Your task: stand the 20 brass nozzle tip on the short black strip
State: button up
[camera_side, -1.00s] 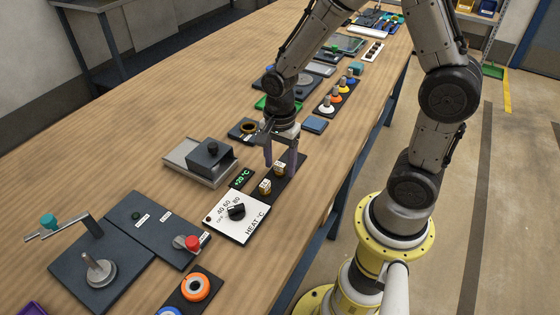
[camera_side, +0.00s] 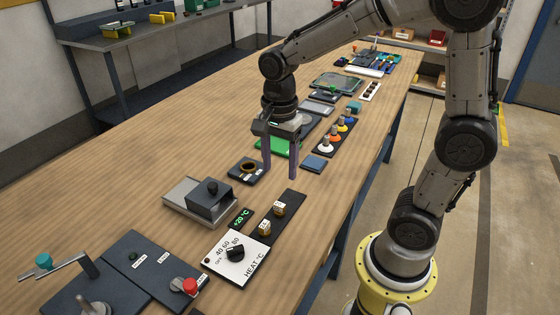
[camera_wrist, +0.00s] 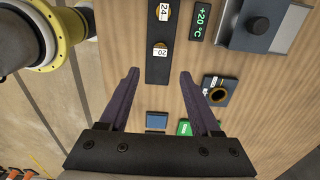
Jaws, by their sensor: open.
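The 20 brass nozzle tip (camera_side: 279,208) stands upright on the short black strip (camera_side: 292,199), with its white label facing up. It also shows in the wrist view (camera_wrist: 159,50), where the label reads 20. The brass nozzle tip marked 24 (camera_side: 264,227) stands on the same strip, nearer the heat dial; it is at the top edge of the wrist view (camera_wrist: 163,10). My gripper (camera_side: 280,178) is open and empty, above the bench and apart from both tips. In the wrist view its fingers (camera_wrist: 159,72) spread on either side of the strip's line.
The white heat panel (camera_side: 238,258) and a +20 °C display (camera_side: 240,218) lie beside the strip. A grey block (camera_side: 210,198) on a metal plate is to the left. A dark holder with a brass ring (camera_side: 247,169) and a blue square (camera_side: 314,163) are close by.

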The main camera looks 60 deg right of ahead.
jog(key=s+r+n+t, duration=0.2)
jog(key=s+n, duration=0.4)
jog(key=n, duration=0.3)
jog(key=s+a+r+n+t, duration=0.1)
jog(key=s+r+n+t, duration=0.2)
jog(key=s+n, duration=0.3)
jog(key=shift+s+r+n+t, duration=0.3)
jog(key=shift+r+n, duration=0.5)
jog(key=shift+n, duration=0.7)
